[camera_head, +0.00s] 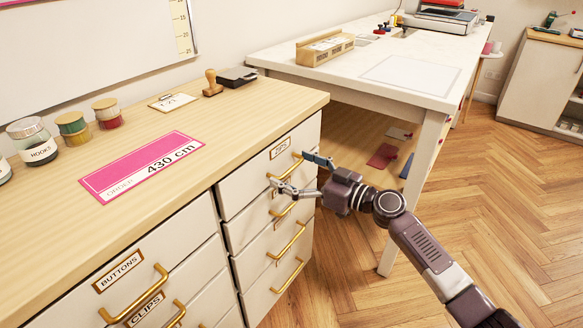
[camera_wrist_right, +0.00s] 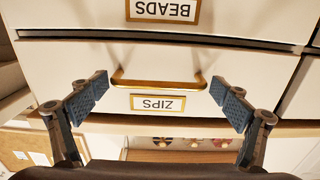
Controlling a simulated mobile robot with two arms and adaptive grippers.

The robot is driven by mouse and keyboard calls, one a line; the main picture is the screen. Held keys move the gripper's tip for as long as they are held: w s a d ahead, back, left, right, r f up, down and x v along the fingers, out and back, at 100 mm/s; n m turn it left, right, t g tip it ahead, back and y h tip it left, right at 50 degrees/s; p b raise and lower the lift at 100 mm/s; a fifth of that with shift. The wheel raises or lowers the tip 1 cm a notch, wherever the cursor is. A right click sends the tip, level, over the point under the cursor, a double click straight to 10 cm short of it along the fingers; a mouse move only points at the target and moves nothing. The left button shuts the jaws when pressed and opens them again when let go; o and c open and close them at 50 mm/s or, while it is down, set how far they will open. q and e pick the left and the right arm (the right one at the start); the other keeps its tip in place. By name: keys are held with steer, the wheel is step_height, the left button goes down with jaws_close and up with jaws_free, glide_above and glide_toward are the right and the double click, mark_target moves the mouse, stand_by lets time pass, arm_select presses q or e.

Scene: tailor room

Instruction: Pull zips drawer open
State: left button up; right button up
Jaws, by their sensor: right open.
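The zips drawer (camera_head: 250,181) is the top drawer in the right column of the cabinet. Its front looks flush with the drawers below. Its ZIPS label (camera_head: 280,148) sits above its gold bar handle. In the right wrist view, the picture is upside down and the gold handle (camera_wrist_right: 160,84) runs across the middle, with the ZIPS label (camera_wrist_right: 158,103) below it. My right gripper (camera_head: 297,172) is open in front of this drawer. Its two fingers stand apart, one on each side of the handle, holding nothing. Contact cannot be told. My left gripper is not in view.
A beads drawer (camera_wrist_right: 210,14) lies beneath the zips drawer. The buttons drawer (camera_head: 155,262) is in the left column. Jars, a stamp (camera_head: 211,82) and a pink order card (camera_head: 140,167) rest on the cabinet top. A white table (camera_head: 430,118) stands right; the floor (camera_head: 500,180) is open.

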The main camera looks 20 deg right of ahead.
steer(key=c, duration=1.4)
